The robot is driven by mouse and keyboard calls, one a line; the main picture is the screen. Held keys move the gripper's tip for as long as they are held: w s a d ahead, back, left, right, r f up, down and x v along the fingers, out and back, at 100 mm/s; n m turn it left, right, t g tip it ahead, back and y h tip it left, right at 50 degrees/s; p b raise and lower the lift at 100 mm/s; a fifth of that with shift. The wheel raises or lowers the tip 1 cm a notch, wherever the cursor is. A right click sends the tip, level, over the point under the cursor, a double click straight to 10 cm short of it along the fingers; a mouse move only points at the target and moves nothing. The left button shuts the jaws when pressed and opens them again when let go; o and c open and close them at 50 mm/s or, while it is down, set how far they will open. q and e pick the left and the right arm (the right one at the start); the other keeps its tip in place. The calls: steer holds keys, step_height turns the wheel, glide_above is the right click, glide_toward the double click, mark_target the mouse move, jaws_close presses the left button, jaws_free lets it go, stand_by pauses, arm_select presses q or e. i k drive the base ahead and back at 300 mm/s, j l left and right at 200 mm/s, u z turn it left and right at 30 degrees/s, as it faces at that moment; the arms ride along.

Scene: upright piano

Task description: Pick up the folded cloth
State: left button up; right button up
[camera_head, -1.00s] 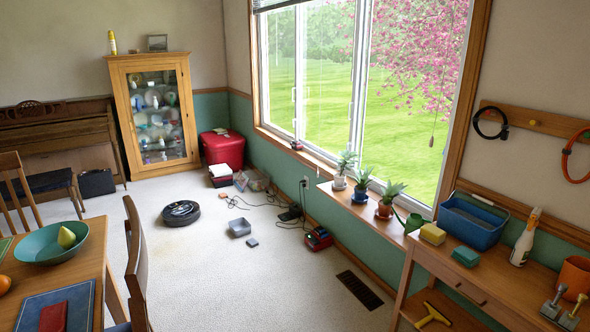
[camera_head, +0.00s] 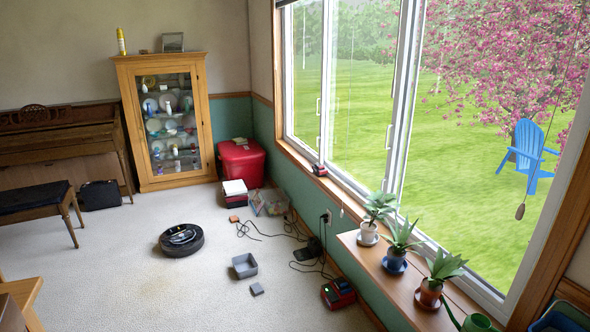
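I cannot make out a thing that is surely the folded cloth in the present view. A flat white item (camera_head: 234,187) lies on a small dark red stack on the floor beside the red bin, but it is too small to tell whether it is cloth. Neither of my grippers is in view.
A black robot vacuum (camera_head: 181,240), a grey bin (camera_head: 245,265), a small grey block (camera_head: 257,288), cables and a red device (camera_head: 338,293) lie on the carpet. A display cabinet (camera_head: 171,179) stands behind. Potted plants line the sill shelf (camera_head: 385,284). Carpet at left centre is clear.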

mark_target(256, 289)
steer(key=i+j+u, duration=0.15)
steer(key=i+u, duration=0.3)
steer(key=i, duration=0.4)
steer(key=i+l+u, duration=0.15)
steer(key=i+u, duration=0.25)
steer(key=i, duration=0.4)
